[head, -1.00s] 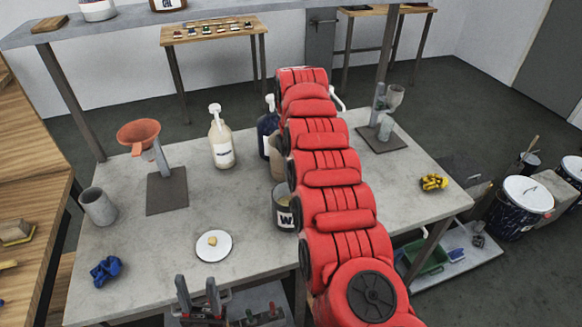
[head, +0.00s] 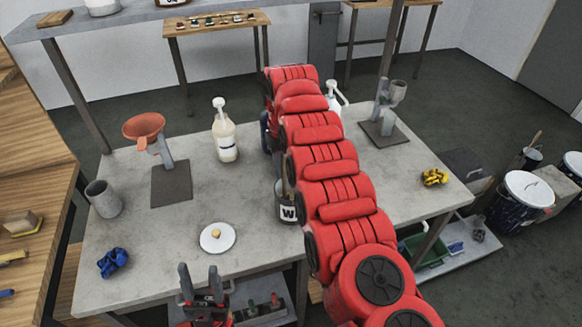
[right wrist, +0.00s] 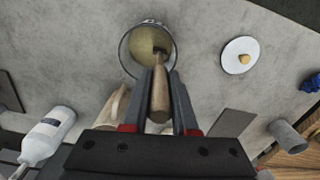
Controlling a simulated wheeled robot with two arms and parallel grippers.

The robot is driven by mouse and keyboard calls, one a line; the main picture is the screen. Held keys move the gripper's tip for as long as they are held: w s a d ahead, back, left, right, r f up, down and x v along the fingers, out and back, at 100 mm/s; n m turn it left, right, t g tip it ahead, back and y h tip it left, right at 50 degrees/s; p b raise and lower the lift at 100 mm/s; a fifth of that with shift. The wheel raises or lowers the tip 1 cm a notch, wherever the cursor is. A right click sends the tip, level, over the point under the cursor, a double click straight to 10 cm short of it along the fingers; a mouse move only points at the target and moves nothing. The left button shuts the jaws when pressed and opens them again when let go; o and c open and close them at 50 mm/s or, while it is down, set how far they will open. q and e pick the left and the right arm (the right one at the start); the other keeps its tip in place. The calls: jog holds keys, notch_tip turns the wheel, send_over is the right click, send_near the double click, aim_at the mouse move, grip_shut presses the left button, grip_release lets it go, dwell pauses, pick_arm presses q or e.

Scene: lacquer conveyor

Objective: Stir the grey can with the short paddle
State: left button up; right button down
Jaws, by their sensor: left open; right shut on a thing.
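The grey can (head: 286,204) with a white "W" label stands on the grey table, partly hidden by my right arm. In the right wrist view its round mouth (right wrist: 139,37) shows a yellowish content. My right gripper (right wrist: 161,84) is shut on the wooden handle of the short paddle (right wrist: 159,98); the paddle's dark lower end is inside the can's mouth. How deep it reaches is unclear. In the head view the right gripper is hidden behind the red arm. My left gripper (head: 200,277) is open and empty at the table's front edge.
A white plate (head: 207,244) with a small yellowish piece lies left of the can. A cream pump bottle (head: 225,140), an orange funnel on a stand (head: 144,124), a grey cup (head: 104,200), a blue cloth (head: 112,263) and a yellow item (head: 434,177) stand apart.

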notch_tip(320, 180, up, 3)
jog(key=shift+w+d+r+p, duration=0.1)
jog(key=shift+r+p, duration=0.05)
jog(key=shift+p, duration=0.7)
notch_tip(320, 180, up, 3)
jog(key=shift+p, duration=1.2)
notch_tip(320, 180, up, 5)
jog(key=p, duration=0.5)
jog(key=shift+r, duration=0.2)
notch_tip(320, 180, up, 5)
jog(key=p, duration=0.4)
jog(key=shift+p, duration=0.35)
jog(key=shift+f, duration=0.1)
